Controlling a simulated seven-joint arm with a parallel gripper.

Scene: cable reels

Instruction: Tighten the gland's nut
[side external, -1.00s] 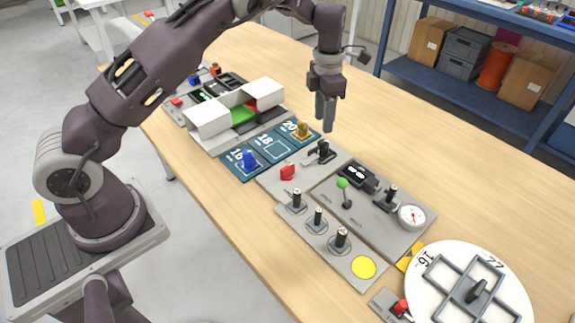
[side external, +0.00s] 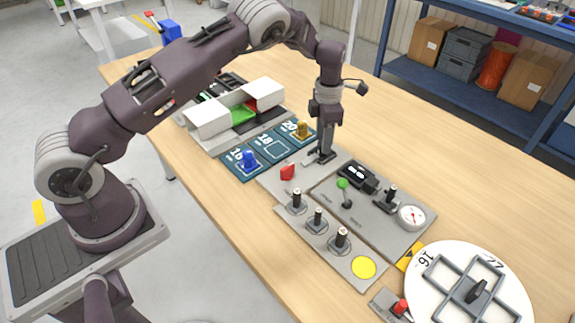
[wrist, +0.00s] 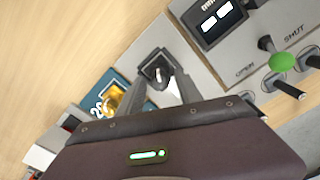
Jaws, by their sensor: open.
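A black fixture (side external: 318,158) stands on a grey panel, partly covered by my gripper. In the wrist view its dark square head (wrist: 154,62) has a small pale part at its centre; I cannot tell which part is the gland's nut. My gripper (side external: 325,152) points straight down at this fixture. In the wrist view my gripper (wrist: 158,84) is open, with its fingers spread on either side of the fixture's near part. I cannot tell whether they touch it. A blue piece (side external: 249,160) sits at 16 on the dark blue board, and a yellow piece (side external: 302,130) at 20.
The square marked 18 (side external: 276,149) is empty. A red part (side external: 288,172) is close by the fixture. To the right are a panel with a green-knobbed lever (side external: 342,184) and gauge (side external: 411,216), and several black posts. Bare table (side external: 430,170) lies behind.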

